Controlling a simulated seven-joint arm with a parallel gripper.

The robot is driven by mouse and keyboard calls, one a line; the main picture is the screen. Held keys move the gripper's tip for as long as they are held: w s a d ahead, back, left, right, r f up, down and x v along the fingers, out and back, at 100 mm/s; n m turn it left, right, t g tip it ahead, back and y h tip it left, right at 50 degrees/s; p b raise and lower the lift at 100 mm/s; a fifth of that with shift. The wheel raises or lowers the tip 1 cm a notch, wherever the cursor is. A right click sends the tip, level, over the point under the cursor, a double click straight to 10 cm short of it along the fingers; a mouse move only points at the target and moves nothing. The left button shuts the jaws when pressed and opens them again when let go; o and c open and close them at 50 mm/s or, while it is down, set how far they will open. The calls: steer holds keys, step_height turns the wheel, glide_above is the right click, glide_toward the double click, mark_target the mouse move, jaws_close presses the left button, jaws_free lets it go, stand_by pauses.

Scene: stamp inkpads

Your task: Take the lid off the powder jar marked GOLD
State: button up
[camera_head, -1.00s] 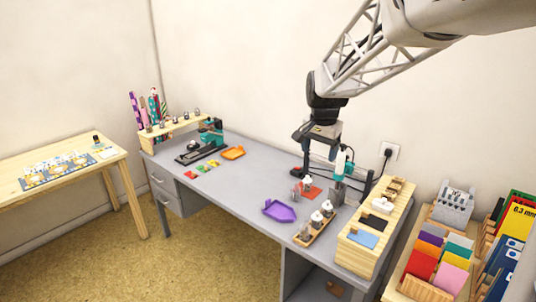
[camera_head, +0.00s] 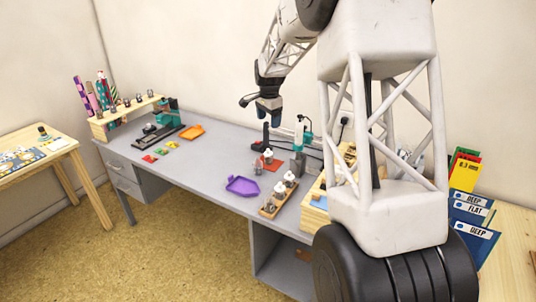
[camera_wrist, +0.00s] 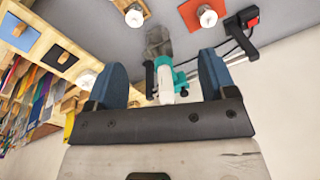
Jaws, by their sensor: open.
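Small jars with white round lids stand in a wooden tray (camera_head: 268,211) near the desk's front right. Another white-lidded jar (camera_head: 268,156) stands on an orange-red mat (camera_head: 273,165) behind them. In the wrist view I see the lid on the mat (camera_wrist: 207,17) and another white lid (camera_wrist: 134,17) at the top. No GOLD marking is readable, so I cannot tell which jar bears it. My gripper (camera_head: 268,110) hangs high above the back of the desk, apart from the jars. Its blue fingers are spread and empty in the wrist view (camera_wrist: 162,80).
A grey-and-teal tool (camera_head: 299,150) stands right of the mat. A purple tray (camera_head: 242,186) lies left of the jar tray. A wooden rack with small jars (camera_head: 128,112) is at the back left. My arm hides much of the right side.

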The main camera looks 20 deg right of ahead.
mark_target(268, 149)
steer(key=w+d+f+m, duration=0.1)
steer(key=w+f, duration=0.4)
steer(key=w+d+f+m, duration=0.2)
steer(key=w+f, duration=0.4)
steer(key=w+d+f+m, duration=0.1)
steer(key=w+f, duration=0.4)
steer(key=f, duration=0.1)
steer(key=shift+w+d+m+g, duration=0.15)
steer(key=shift+d+m+g, duration=0.05)
steer(key=shift+m+g, duration=0.1)
steer(key=shift+f, duration=1.25)
steer(key=shift+f, duration=0.1)
steer(key=shift+a+f, duration=0.1)
steer(key=shift+f, duration=2.4)
steer(key=c, duration=1)
